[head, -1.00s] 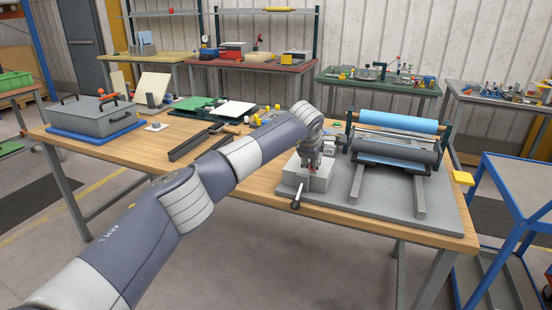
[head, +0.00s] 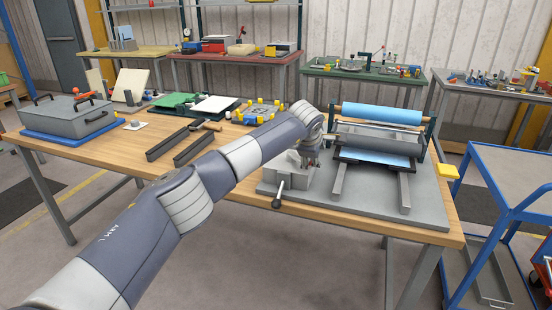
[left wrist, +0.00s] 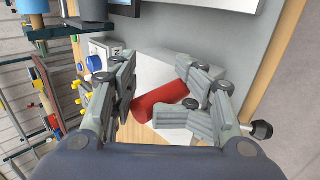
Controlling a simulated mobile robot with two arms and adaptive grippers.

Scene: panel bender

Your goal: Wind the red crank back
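The red crank handle (left wrist: 160,104), a red cylinder, lies between the two fingers of my left gripper (left wrist: 162,98) in the left wrist view. The fingers stand well apart on either side of it; the right finger overlaps its end, and I cannot tell whether either touches it. In the head view my left gripper (head: 311,160) points down at the right side of the grey block (head: 289,178) on the roller machine's base plate (head: 335,206); the arm and fingers hide the red handle there. My right gripper is not in view.
A lever with a black knob (head: 277,203) sticks out in front of the block. The roller machine (head: 378,145) with a blue roll (head: 382,113) stands to the right. Metal bars (head: 186,144) and a grey lidded box (head: 68,118) lie further left. A blue cart (head: 510,172) stands at right.

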